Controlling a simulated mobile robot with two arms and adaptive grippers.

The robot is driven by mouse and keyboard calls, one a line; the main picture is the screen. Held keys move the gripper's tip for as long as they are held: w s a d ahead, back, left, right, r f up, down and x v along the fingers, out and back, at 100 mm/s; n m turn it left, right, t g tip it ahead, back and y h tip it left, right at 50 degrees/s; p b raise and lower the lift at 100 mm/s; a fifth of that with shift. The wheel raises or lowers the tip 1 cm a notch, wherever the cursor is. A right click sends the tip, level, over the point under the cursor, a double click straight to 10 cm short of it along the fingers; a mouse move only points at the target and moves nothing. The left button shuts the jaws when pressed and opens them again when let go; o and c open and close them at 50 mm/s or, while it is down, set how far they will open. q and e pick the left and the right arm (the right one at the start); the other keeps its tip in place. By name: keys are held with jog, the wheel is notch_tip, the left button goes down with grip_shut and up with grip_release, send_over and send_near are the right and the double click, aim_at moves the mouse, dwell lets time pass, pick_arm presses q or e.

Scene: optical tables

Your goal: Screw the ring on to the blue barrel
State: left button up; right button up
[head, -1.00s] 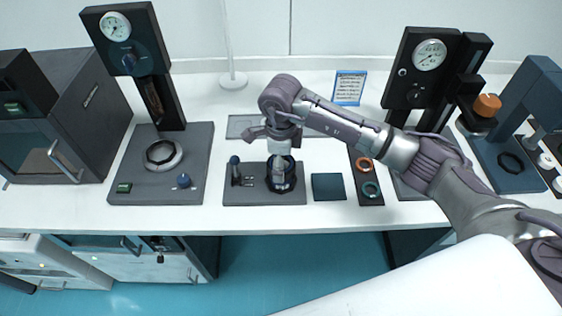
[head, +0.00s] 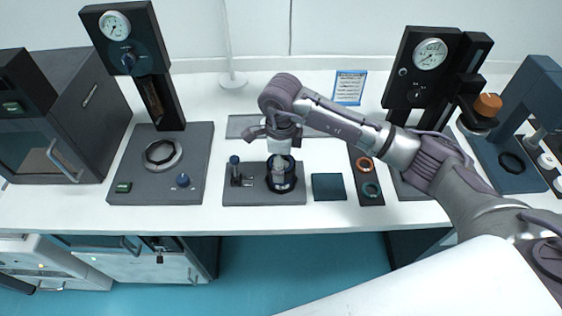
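The barrel fixture, a dark round holder with a blue edge (head: 281,186), sits on a grey base plate (head: 245,198) in the middle of the table. My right gripper (head: 280,177) points straight down into this holder. Its fingers are small and partly hidden there, so I cannot tell whether they are shut on a ring. The blue barrel is mostly hidden by the gripper and holder. An orange ring (head: 365,164) and a teal ring (head: 371,189) lie on a dark strip to the right. My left gripper is not in view.
A small blue-topped post (head: 235,168) stands on the plate, close left of the holder. A dark teal square pad (head: 328,187) lies to the right. Gauge stands (head: 125,55) and (head: 425,70) rise at left and right. Bare table lies along the front edge.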

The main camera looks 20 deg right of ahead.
jog(key=shift+f+b, duration=0.55)
jog(key=shift+b, duration=0.5)
dwell(1.2)
jog(key=m, duration=0.3)
jog(key=shift+r+m+p, duration=0.1)
jog(key=shift+m+p, duration=0.2)
jog(key=shift+m, duration=0.1)
jog(key=m+p, duration=0.1)
jog(key=m, duration=0.4)
jog(key=m+p, duration=0.1)
jog(key=m, duration=0.4)
jog(key=shift+m, duration=0.4)
jog(key=m, duration=0.2)
jog(key=shift+m+p, duration=0.3)
jog(key=shift+p, duration=0.05)
jog(key=o, duration=1)
